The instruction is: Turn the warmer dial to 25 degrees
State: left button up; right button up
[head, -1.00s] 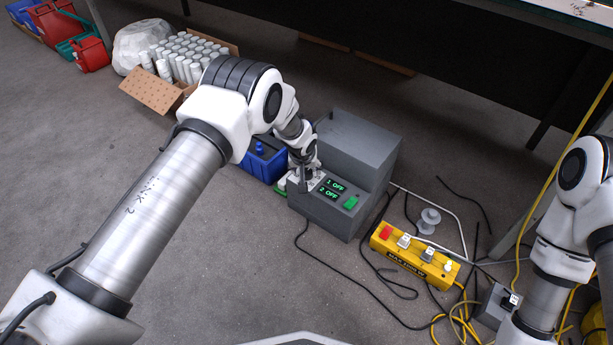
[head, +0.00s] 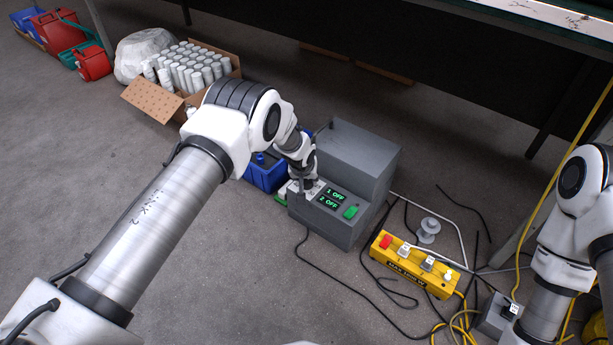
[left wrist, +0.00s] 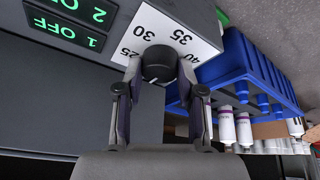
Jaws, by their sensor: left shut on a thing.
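The warmer (head: 345,170) is a grey box on the floor with a lower front panel. Its dial (left wrist: 159,64) is a dark round knob on a white scale plate (left wrist: 190,22) marked 25, 30, 35 and 40. My left gripper (left wrist: 160,88) has one finger on each side of the dial and is shut on it. Which mark the dial points to is not clear. In the head view the left gripper (head: 304,184) covers the dial. The displays (head: 330,197) read "1 OFF" and "2 OFF". My right gripper is out of view.
A blue bin (head: 265,174) stands close left of the warmer, and a box of white cylinders (head: 157,97) lies behind. A yellow switch box (head: 414,267), a spool (head: 428,229) and loose cables lie to the right. A green button (head: 350,212) sits on the panel.

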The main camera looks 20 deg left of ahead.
pick_arm(q)
jog(key=m+p, duration=0.1)
jog(key=p, duration=0.1)
jog(key=m+h+p, duration=0.1)
jog(key=p, duration=0.2)
jog(key=shift+a+r+m, duration=0.1)
jog(key=shift+r+m, duration=0.2)
jog(key=shift+r, duration=0.05)
jog(key=shift+f+m+p, duration=0.1)
jog(key=shift+m+p, duration=0.3)
jog(key=shift+p, duration=0.1)
jog(key=shift+f+m+h+p, duration=0.2)
jog(key=shift+m+h+p, duration=0.25)
jog(key=shift+m, duration=0.45)
jog(key=shift+m+g+h, duration=0.25)
jog(key=shift+m+g, duration=0.05)
jog(key=shift+m, duration=0.2)
jog(key=shift+f+m+h+b, duration=0.2)
jog(key=shift+m+h+b, duration=0.15)
jog(key=shift+m, duration=0.55)
jog(key=shift+w+a+m+g+h+b, duration=0.1)
jog(key=shift+m+g+h+b, duration=0.25)
jog(key=shift+m+b, duration=0.55)
jog(key=shift+m+g+b, duration=0.25)
jog(key=shift+m+b, duration=0.05)
jog(key=shift+m, duration=0.5)
jog(key=shift+r, duration=0.1)
